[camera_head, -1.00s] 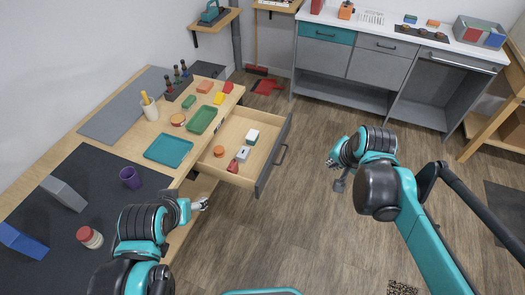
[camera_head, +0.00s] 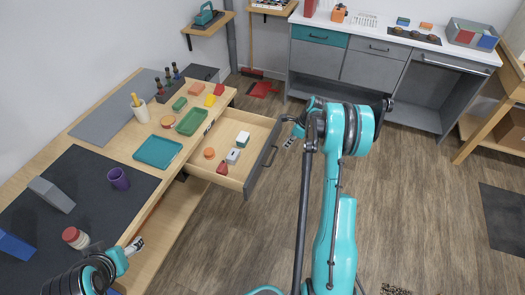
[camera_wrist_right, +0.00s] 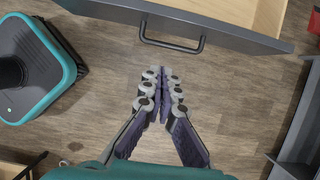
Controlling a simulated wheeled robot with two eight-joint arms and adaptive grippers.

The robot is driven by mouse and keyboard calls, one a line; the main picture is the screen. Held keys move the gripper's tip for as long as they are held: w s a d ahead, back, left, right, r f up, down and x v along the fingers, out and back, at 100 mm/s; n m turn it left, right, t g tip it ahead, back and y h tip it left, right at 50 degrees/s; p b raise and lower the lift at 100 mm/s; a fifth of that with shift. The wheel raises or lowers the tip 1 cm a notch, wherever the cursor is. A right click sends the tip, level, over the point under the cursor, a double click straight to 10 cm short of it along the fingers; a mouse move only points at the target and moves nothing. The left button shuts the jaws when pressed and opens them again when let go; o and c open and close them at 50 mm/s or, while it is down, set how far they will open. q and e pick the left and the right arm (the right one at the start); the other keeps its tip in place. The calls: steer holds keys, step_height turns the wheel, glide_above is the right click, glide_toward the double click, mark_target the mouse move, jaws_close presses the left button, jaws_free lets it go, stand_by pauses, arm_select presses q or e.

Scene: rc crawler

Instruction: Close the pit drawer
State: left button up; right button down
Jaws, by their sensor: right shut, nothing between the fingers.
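The pit drawer (camera_head: 262,176) stands open, pulled out from the wooden workbench (camera_head: 150,262). Its dark front has a bar handle (camera_head: 270,156), also seen in the right wrist view (camera_wrist_right: 172,48). Inside lie an orange round piece (camera_head: 209,153), a white-and-green block (camera_head: 243,138), a grey-white box (camera_head: 232,156) and a red piece (camera_head: 222,168). My right gripper (camera_head: 291,139) is shut and empty, in front of the drawer. In the wrist view its fingertips (camera_wrist_right: 163,72) point at the handle, with a small gap visible. My left gripper (camera_head: 136,246) is by the bench edge; its jaws are too small to read.
The bench top holds a teal tray (camera_head: 158,151), a green tray (camera_head: 191,121), a purple cup (camera_head: 118,179) and a red-and-white jar (camera_head: 75,237). Grey cabinets (camera_head: 370,66) line the back wall. The wooden floor (camera_head: 410,200) beside the drawer is clear.

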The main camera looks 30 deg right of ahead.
steer(key=b, duration=0.3)
glide_toward(265, 158)
step_height(265, 158, down, 4)
steer(key=s+d, duration=0.2)
steer(key=shift+w+a+f+b, duration=0.2)
steer(key=shift+w+a+b, duration=0.5)
steer(key=shift+w+a, duration=0.45)
arm_select(q)
steer(key=shift+f, duration=2.3)
arm_select(e)
steer(key=shift+w+a+r, duration=0.1)
steer(key=shift+w+a, duration=0.05)
steer(key=shift+w, duration=0.35)
steer(key=shift+w+a, duration=0.1)
